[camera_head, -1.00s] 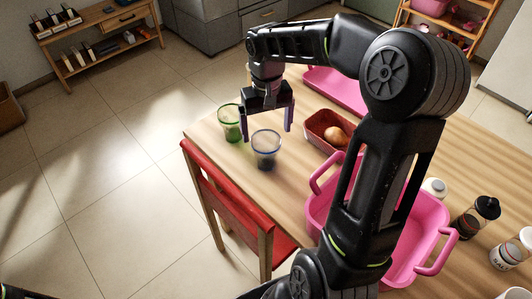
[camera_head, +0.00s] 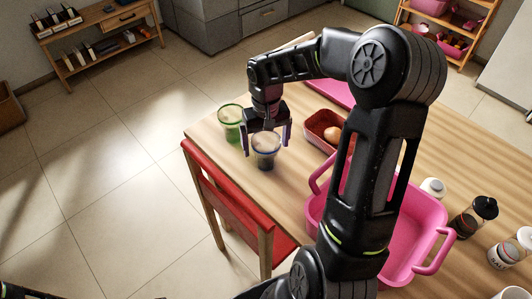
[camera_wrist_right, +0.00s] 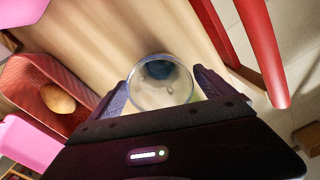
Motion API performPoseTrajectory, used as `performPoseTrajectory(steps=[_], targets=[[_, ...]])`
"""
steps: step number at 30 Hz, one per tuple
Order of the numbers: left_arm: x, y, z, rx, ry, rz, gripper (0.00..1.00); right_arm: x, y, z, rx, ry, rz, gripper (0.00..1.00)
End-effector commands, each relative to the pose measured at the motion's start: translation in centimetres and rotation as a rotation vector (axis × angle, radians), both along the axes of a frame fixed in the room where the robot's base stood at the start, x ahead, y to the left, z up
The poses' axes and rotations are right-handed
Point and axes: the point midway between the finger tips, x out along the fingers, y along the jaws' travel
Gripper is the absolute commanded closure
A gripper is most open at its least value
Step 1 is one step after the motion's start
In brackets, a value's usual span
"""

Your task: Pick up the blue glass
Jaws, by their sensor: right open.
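The blue glass (camera_head: 266,157) stands upright on the wooden table near its far left corner. It also shows in the right wrist view (camera_wrist_right: 160,84), seen from above between the fingers. My right gripper (camera_head: 266,145) is open, with its fingers on either side of the glass's upper part. I cannot tell whether the fingers touch it. A green glass (camera_head: 230,122) stands just behind and to the left. My left gripper is not in view.
A red container with a brown round item (camera_head: 333,133) is right of the glass. A large pink basket (camera_head: 403,286) with handles stands in front of it. A red chair (camera_head: 225,200) is at the table's left edge. A white-bodied jar (camera_head: 433,187) stands farther right.

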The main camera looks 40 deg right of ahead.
Motion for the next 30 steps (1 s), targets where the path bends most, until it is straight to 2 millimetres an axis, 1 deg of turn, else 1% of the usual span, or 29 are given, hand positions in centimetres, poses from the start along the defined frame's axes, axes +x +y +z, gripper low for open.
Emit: performPoseTrajectory(steps=[14, 17, 30], targets=[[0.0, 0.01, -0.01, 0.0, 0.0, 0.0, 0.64, 0.0, 0.0, 0.04, 0.0, 0.0, 0.0, 0.07], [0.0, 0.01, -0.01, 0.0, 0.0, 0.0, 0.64, 0.0, 0.0, 0.05, 0.0, 0.0, 0.0, 0.14], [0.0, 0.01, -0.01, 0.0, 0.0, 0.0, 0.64, 0.0, 0.01, 0.04, 0.0, 0.0, 0.0, 0.5]])
